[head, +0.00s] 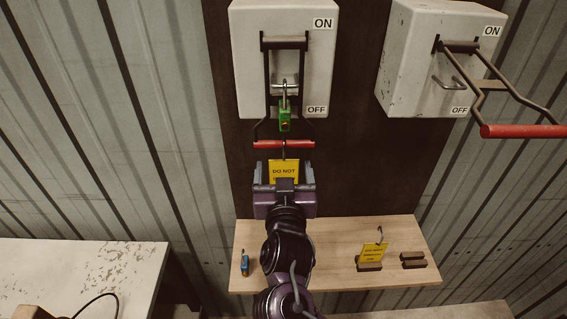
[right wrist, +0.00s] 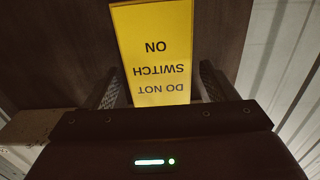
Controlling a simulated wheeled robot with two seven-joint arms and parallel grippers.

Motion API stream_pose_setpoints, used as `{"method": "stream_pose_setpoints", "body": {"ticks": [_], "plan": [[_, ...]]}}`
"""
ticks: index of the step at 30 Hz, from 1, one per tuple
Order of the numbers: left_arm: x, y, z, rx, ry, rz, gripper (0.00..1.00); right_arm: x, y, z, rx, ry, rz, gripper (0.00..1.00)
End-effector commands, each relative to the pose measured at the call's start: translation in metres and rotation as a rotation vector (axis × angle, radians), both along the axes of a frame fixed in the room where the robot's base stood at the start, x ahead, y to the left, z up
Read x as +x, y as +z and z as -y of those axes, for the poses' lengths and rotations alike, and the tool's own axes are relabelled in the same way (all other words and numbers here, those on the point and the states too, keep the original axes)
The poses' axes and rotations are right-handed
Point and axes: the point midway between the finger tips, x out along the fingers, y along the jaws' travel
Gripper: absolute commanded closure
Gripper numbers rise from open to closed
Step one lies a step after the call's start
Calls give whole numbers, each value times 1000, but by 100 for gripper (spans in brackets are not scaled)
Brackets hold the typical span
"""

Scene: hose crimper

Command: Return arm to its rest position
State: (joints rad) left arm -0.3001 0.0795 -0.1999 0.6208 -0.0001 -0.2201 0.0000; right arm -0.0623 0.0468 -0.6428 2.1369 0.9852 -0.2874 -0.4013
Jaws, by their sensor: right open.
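My right gripper (head: 284,172) is open in front of the left switch box, its fingers apart on either side of a yellow tag (head: 284,167). In the right wrist view the tag (right wrist: 155,50) reads DO NOT SWITCH ON upside down, with gaps between it and both fingers (right wrist: 160,85). The tag hangs by a dark hook at the red handle (head: 267,144) of the left box (head: 245,65). That handle points down, toward OFF. A green padlock (head: 284,119) hangs on the box's hasp. My left gripper is out of view.
A second box (head: 410,60) at right has its red handle (head: 520,131) sticking outward. A wooden shelf (head: 335,240) below holds a blue padlock (head: 245,264), another yellow tag (head: 373,254) in a block and an empty block (head: 413,261). A worn white table (head: 90,260) stands at left.

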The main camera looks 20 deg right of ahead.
Motion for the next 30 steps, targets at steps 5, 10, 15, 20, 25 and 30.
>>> {"method": "stream_pose_setpoints", "body": {"ticks": [5, 10, 15, 20, 25, 30], "plan": [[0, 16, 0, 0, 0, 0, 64, -32, 3, -9, -1, 2, -4, 21], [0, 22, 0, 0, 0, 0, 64, -51, 2, -15, 0, 1, -2, 21], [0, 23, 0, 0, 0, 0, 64, -57, 1, -16, 1, 2, -2, 21], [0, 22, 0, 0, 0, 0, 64, -52, -15, -18, 40, 73, -82, 21], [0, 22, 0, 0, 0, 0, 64, -57, -59, -22, 117, 254, -336, 21], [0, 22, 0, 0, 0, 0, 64, -91, -105, -15, 140, 378, -654, 21]]}}
